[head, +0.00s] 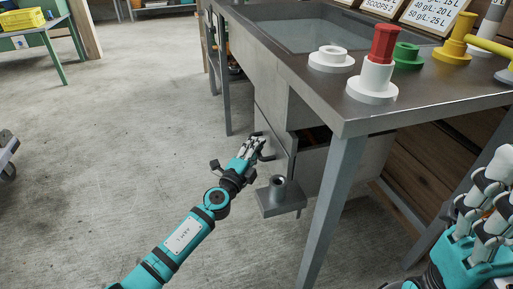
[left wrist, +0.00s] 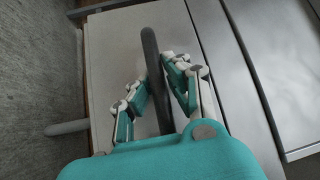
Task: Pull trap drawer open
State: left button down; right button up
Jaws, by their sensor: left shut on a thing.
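The trap drawer (head: 310,168) is a grey metal box low under the sink bench. Its pale front fills much of the left wrist view (left wrist: 112,45). A dark gap with something brown shows at its top edge. A dark bar handle (left wrist: 149,45) stands out from the front. My left gripper (head: 259,149) is at the drawer front, shut on the handle; in the left wrist view the bar passes between its fingers (left wrist: 160,90). My right gripper (head: 485,205) is at the right edge of the head view, away from the drawer, its fingers partly cut off.
The steel bench (head: 345,108) with its sink basin (head: 310,35) is above the drawer. A bench leg (head: 332,205) stands just right of it. A grey plate with a socket (head: 280,198) sits low in front. Coloured flanged pieces (head: 372,88) stand on top.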

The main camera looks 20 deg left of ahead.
pick_arm(q)
jog(key=s+a+b, duration=0.1)
jog(key=s+a, duration=0.5)
jog(key=a, duration=0.2)
jog(key=s+a+b, duration=0.1)
jog(key=s+a, duration=0.5)
jog(key=a, duration=0.3)
jog(key=shift+a+f, duration=0.15)
jog(key=shift+f, duration=0.15)
jog(key=c, duration=1.5)
grip_release()
jog(key=shift+o, duration=1.1)
jog(key=shift+w+r, duration=0.1)
jog(key=v, duration=1.2)
jog(key=shift+a, duration=0.15)
